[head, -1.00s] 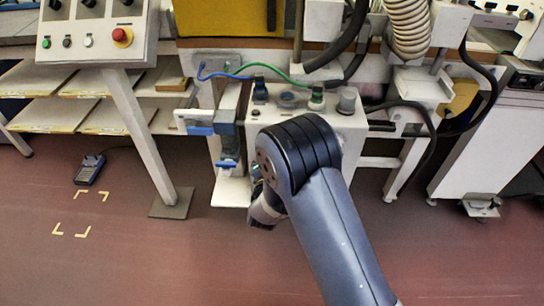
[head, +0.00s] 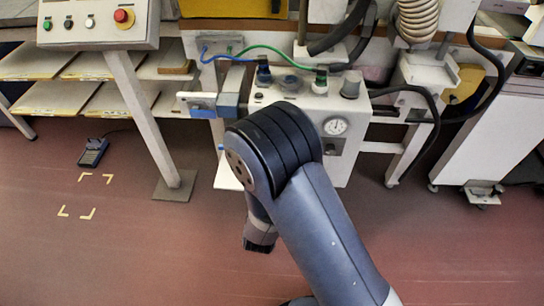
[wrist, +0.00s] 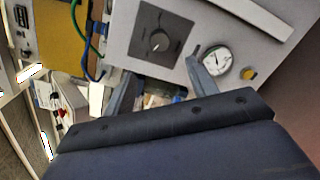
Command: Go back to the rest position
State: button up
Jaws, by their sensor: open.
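My gripper (wrist: 163,88) shows in the wrist view as two grey-blue fingers, spread apart with nothing held between them. It points toward a light grey panel (wrist: 125,30) with a round knob on a dark square plate (wrist: 157,42), a white dial gauge (wrist: 217,63) and a yellow button (wrist: 248,73). In the head view my bent arm (head: 325,235) stands in front of the white unit, and the fingers cannot be made out there.
The white unit (head: 345,170) carries a gauge (head: 336,126) and blue and green hoses. A control panel with a red button (head: 124,16) stands left, with a leg (head: 145,125) below. A foot pedal (head: 93,152) lies near yellow floor marks. The front floor is clear.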

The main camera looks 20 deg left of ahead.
dwell(0.4)
jog(key=w+a, duration=0.2)
jog(key=w, duration=0.8)
jog(key=shift+w+f, duration=0.15)
jog(key=shift+w, duration=0.05)
jog(key=shift+s, duration=0.1)
